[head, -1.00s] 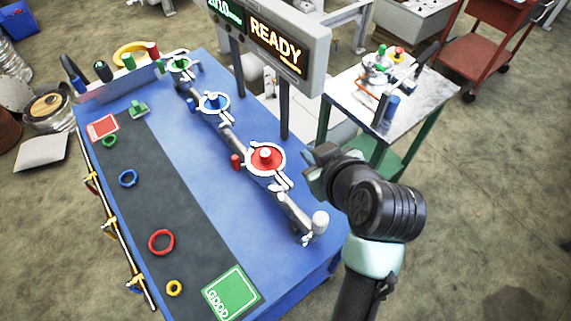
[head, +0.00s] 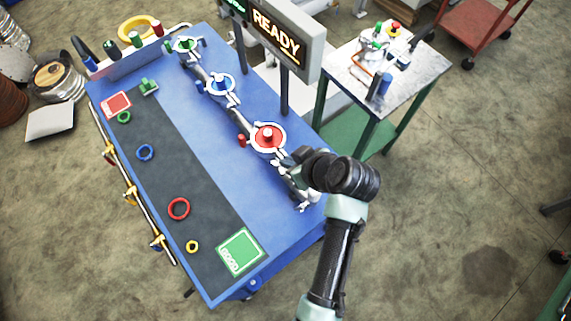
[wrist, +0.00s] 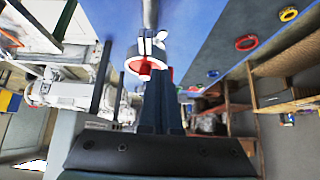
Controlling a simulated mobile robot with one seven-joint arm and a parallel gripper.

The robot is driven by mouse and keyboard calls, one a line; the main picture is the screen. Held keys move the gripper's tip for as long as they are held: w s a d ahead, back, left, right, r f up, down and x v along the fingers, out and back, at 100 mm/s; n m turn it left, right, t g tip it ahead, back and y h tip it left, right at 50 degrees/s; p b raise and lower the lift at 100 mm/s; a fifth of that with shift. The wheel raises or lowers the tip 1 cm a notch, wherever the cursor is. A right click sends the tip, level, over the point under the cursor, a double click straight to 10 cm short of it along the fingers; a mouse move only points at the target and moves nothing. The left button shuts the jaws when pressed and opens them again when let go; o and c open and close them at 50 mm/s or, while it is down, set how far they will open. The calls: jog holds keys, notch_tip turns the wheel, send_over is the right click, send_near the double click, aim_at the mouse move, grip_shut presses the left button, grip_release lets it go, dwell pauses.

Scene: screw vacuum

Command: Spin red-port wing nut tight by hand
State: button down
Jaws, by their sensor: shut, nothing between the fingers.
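The red port (head: 268,137) is a red disc with a raised knob, ringed by a white clamp, on the pipe manifold near the right edge of the blue table. In the wrist view the red port (wrist: 145,67) and its white clamp with a pale wing nut (wrist: 160,37) lie just beyond the fingertips. My gripper (head: 290,158) is beside the clamp's lower right side in the head view. In the wrist view my gripper (wrist: 158,75) has its dark fingers together with nothing between them. Whether the fingertips touch the wing nut I cannot tell.
The blue port (head: 221,84) and green port (head: 185,45) sit farther along the manifold. A READY display (head: 275,37) stands behind on posts. Loose rings, including a red ring (head: 178,208), lie on the dark mat. A side table (head: 350,75) stands at the right.

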aim_at(280, 168)
jog(key=x, duration=0.3)
jog(key=shift+s+d+f+p, duration=0.15)
jog(key=shift+f+p, duration=0.2)
jog(key=shift+f, duration=0.55)
jog(key=shift+s+d+f+p, duration=0.1)
jog(key=shift+f+p, duration=0.2)
jog(key=shift+f, duration=0.65)
jog(key=shift+f+b, duration=0.25)
jog(key=shift+b, duration=0.45)
